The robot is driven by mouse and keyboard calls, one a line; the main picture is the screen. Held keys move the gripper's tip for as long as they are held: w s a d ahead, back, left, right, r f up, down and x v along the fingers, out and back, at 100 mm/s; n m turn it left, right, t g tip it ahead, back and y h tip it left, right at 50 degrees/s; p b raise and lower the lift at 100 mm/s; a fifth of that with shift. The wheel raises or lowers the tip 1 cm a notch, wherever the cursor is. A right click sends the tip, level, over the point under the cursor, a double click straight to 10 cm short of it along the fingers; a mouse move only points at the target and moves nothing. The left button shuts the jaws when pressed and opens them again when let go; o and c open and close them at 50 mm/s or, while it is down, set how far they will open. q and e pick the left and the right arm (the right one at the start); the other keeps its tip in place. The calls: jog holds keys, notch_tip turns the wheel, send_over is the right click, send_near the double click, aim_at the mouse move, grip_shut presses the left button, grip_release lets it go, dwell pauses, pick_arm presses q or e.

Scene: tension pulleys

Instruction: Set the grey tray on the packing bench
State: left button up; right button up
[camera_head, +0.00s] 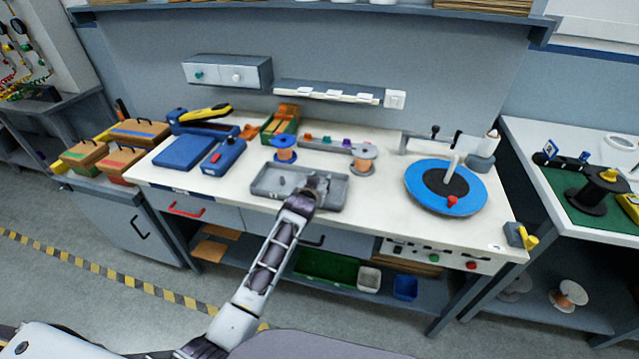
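The grey tray (268,191) lies flat on the white top of the middle bench (385,211), near its front edge. It is shallow and seems to hold a few small grey parts. My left gripper (318,183) is over the right part of the tray, and the gripper and wrist hide some of it. I cannot tell whether its fingers are open or touch the tray. My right gripper is out of view. No label shows which bench is the packing bench; a second bench (540,133) stands at the right.
Behind the tray stand a blue spool (285,143) and a grey-orange spool (363,152). A blue turntable (420,190) is to the right, a blue device (222,157) to the left. The right bench carries a green mat (570,185) with a black spool stand. Bare bench top lies between tray and turntable.

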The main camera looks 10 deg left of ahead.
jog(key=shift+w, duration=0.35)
pick_arm(q)
jog(key=shift+s, duration=0.1)
jog(key=shift+v, duration=5.45)
jog(key=shift+s+r, duration=0.2)
jog(key=shift+s, duration=0.15)
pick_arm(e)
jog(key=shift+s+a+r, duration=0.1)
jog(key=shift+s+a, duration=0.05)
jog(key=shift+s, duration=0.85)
